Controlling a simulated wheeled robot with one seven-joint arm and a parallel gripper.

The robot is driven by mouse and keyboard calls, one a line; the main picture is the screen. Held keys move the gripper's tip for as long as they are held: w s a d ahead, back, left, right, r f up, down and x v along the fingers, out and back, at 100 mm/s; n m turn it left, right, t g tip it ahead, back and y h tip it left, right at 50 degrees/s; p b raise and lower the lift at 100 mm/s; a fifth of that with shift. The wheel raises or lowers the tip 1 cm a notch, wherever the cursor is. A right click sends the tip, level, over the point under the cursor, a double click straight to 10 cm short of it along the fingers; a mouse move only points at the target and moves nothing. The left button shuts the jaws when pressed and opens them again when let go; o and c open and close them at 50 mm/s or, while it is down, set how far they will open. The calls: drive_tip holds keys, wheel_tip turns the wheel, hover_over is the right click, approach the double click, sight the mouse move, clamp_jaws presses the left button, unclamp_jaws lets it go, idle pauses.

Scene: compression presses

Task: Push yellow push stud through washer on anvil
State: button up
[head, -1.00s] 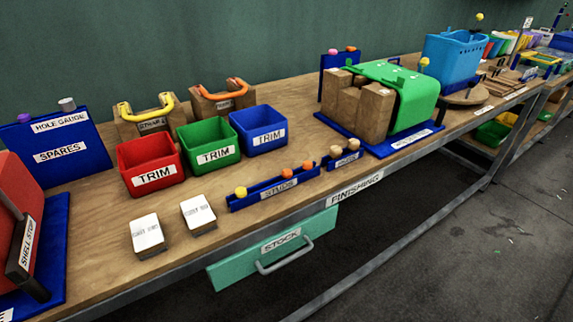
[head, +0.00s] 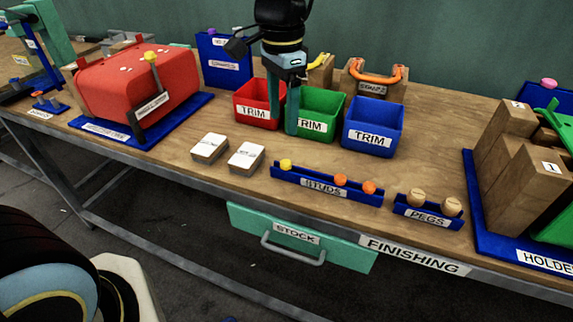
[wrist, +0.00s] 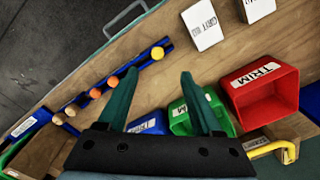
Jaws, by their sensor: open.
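The yellow push stud (head: 286,164) stands at the left end of a blue rack (head: 318,188) labelled STUDS, with two orange studs (head: 341,180) further right in it. The yellow stud also shows in the wrist view (wrist: 157,53), ahead of my fingers and between them in direction. My gripper (head: 282,126) is open and empty, pointing down above the table in front of the red and green trim bins. No washer or anvil can be made out for certain in these frames.
Red (head: 252,115), green (head: 326,132) and blue (head: 372,146) trim bins stand behind the rack. Two white-topped blocks (head: 247,157) lie left of it. A peg rack (head: 428,220) is to its right. A red housing (head: 120,92) stands at far left.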

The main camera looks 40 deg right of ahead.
hover_over(286, 162)
wheel_tip(286, 162, down, 5)
drive_tip(key=shift+r+p, duration=0.2)
drive_tip(key=shift+p, duration=0.2)
drive_tip(key=shift+f+p, duration=1)
drive_tip(key=shift+f, duration=2)
clamp_jaws()
